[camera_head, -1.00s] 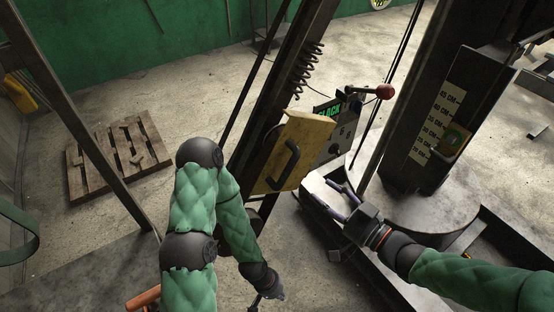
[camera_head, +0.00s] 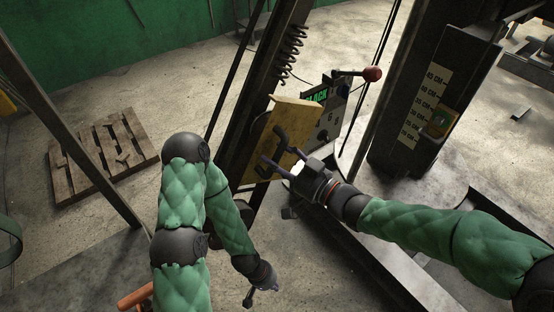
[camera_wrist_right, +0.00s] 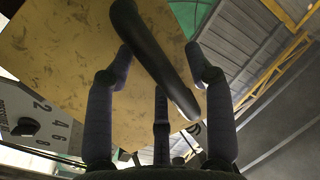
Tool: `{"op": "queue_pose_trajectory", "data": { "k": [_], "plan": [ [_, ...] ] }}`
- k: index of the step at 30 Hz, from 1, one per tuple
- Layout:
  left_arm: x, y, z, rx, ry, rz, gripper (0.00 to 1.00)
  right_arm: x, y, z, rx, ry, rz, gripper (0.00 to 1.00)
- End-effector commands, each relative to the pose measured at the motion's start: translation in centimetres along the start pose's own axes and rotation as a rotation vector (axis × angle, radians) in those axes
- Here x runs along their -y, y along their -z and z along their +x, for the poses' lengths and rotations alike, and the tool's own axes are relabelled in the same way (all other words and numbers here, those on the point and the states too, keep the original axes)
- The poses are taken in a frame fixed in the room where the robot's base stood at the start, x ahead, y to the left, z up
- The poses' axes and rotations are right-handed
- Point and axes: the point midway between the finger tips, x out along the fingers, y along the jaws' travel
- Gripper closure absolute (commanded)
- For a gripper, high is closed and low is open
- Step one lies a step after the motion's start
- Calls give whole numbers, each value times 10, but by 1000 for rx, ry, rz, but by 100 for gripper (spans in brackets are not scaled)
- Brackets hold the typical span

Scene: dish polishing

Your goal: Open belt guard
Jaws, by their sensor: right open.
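The belt guard (camera_head: 294,116) is a worn yellow panel on the dark slanted column, and it appears shut. It fills the upper left of the right wrist view (camera_wrist_right: 60,45). Its black handle (camera_wrist_right: 150,52) runs diagonally between the fingers of my right gripper (camera_wrist_right: 160,75). In the head view my right gripper (camera_head: 272,150) is open in front of the guard and hides most of the handle. I cannot tell whether any finger touches the handle. My left gripper (camera_head: 262,295) hangs low near the bottom edge, away from the guard; its fingers are too small to judge.
A lever with a red knob (camera_head: 372,74) and a numbered plate (camera_head: 328,117) sit just right of the guard. A coil spring (camera_head: 292,50) is above it. A machine column with a centimetre scale (camera_head: 423,105) stands at the right. A wooden pallet (camera_head: 105,158) lies at the left.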

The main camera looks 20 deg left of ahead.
Motion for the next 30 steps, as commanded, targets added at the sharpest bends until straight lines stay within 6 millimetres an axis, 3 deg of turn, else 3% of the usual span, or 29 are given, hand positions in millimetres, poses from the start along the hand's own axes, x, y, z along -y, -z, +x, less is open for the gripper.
{"op": "queue_pose_trajectory", "data": {
  "k": [10, 15, 16, 30],
  "plan": [
    [0, 0, 0, 0, 0, 0, 100, 0, 0, 4, 0, -1, 0, 46],
    [0, 0, 0, 0, 0, 0, 100, 0, 0, 4, 0, -1, 0, 94],
    [0, 0, 0, 0, 0, 0, 100, 0, 0, 4, 0, -1, 0, 100],
    [0, 0, 1, 0, 0, 0, 100, -3, -2, -2, 1, 65, -7, 100]
  ]
}}
